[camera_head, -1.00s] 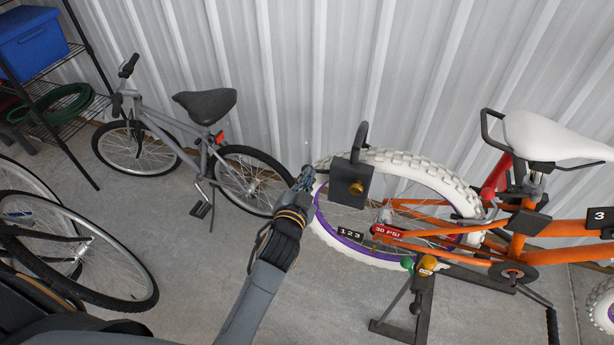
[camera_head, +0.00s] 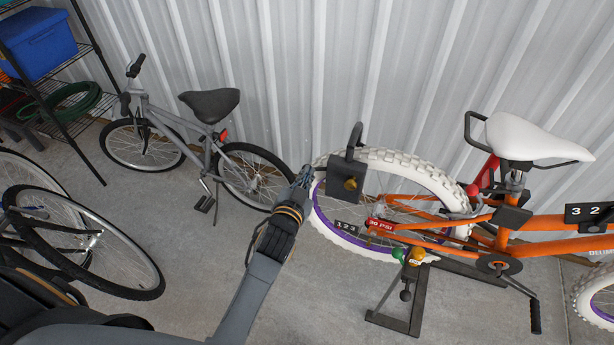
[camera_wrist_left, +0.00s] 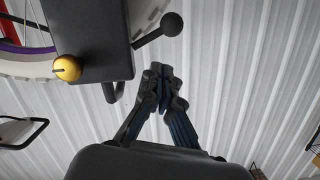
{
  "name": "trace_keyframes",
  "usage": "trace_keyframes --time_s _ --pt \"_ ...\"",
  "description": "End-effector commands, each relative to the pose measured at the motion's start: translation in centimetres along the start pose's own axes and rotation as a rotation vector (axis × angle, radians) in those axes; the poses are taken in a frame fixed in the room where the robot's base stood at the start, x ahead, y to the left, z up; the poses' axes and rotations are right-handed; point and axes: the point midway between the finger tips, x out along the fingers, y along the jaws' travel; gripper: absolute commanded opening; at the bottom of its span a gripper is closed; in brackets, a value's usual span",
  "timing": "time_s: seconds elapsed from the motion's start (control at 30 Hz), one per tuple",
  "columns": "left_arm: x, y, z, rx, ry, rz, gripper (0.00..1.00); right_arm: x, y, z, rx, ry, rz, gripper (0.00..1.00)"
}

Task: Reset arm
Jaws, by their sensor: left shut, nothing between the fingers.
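My left arm reaches up from the bottom of the head view. Its gripper (camera_head: 304,178) is shut and empty, just left of a dark padlock-shaped box (camera_head: 341,180) with a yellow knob. In the left wrist view the gripper's fingertips (camera_wrist_left: 159,72) are together against the wall background. The box (camera_wrist_left: 95,35) and its yellow knob (camera_wrist_left: 67,68) lie to the upper left there, with a black ball-ended lever (camera_wrist_left: 171,25) beside the fingers. The fingers appear apart from the box. My right gripper is not in view.
An orange bike (camera_head: 560,228) with a white tire (camera_head: 425,170) is held on a dark stand (camera_head: 399,321). A grey bike (camera_head: 165,116) leans near the metal wall (camera_head: 300,75). Loose wheels (camera_head: 140,291) and a shelf with a blue bin (camera_head: 38,44) are left. Floor between is clear.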

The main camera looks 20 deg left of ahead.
Motion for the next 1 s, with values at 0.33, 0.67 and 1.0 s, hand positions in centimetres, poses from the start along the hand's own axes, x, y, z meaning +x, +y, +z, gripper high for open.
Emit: trace_keyframes --time_s 0.33,0.67,1.0 --pt "-7.3 0.3 0.5 -0.001 -0.003 0.002 0.00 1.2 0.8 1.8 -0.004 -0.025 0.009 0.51" --pt "-9.7 0.2 0.3 0.001 0.000 0.001 0.00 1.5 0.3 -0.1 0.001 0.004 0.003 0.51" --pt "-8.9 4.8 7.9 -0.011 -0.131 0.104 0.00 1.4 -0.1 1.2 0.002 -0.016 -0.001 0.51"
